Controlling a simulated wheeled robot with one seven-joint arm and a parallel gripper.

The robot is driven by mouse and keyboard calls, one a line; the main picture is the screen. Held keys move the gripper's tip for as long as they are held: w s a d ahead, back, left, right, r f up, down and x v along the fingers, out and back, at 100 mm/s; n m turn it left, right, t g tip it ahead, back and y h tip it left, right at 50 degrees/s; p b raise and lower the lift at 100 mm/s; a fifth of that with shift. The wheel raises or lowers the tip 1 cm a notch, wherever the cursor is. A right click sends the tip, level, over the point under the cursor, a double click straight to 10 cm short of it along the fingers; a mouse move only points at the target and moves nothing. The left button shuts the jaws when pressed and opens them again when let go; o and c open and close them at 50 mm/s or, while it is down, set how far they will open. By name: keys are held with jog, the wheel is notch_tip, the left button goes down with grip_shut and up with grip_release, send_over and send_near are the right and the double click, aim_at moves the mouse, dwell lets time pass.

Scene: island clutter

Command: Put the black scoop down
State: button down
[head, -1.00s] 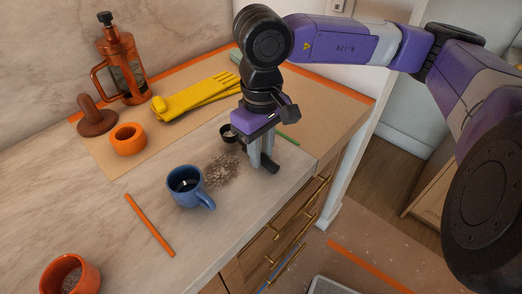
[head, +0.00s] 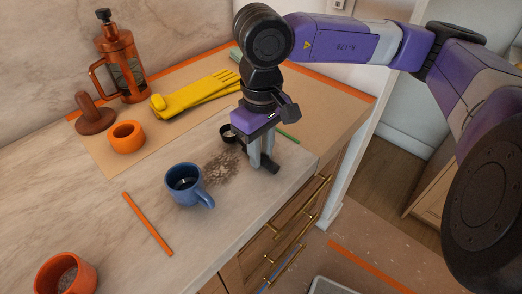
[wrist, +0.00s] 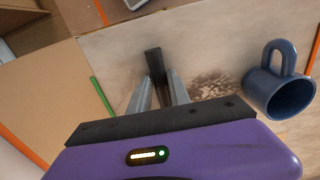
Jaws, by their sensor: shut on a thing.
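The black scoop (head: 272,168) is held low at the counter, its handle end poking out past my fingers and its small round bowl showing on the far side. Whether it touches the counter I cannot tell. My gripper (head: 261,161) points down and is shut on the scoop's handle. In the wrist view the handle (wrist: 153,62) sticks out between the two grey fingers (wrist: 158,88), and the bowl is hidden. A patch of spilled brown grounds (head: 222,165) lies on the marble counter (head: 95,205) just left of my gripper.
A blue mug (head: 184,185) stands left of the spill. An orange stick (head: 148,224), an orange cup (head: 66,276), yellow gloves (head: 195,94), an orange ring-like pot (head: 127,137), a brown tamper (head: 95,118) and a copper press (head: 119,62) are farther off. A green stick (head: 288,137) lies behind.

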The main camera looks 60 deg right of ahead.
dwell(0.3)
jog(key=c, duration=1.1)
grip_release()
notch_tip(320, 180, up, 8)
jog(key=shift+f, duration=0.15)
jog(key=shift+s, duration=0.1)
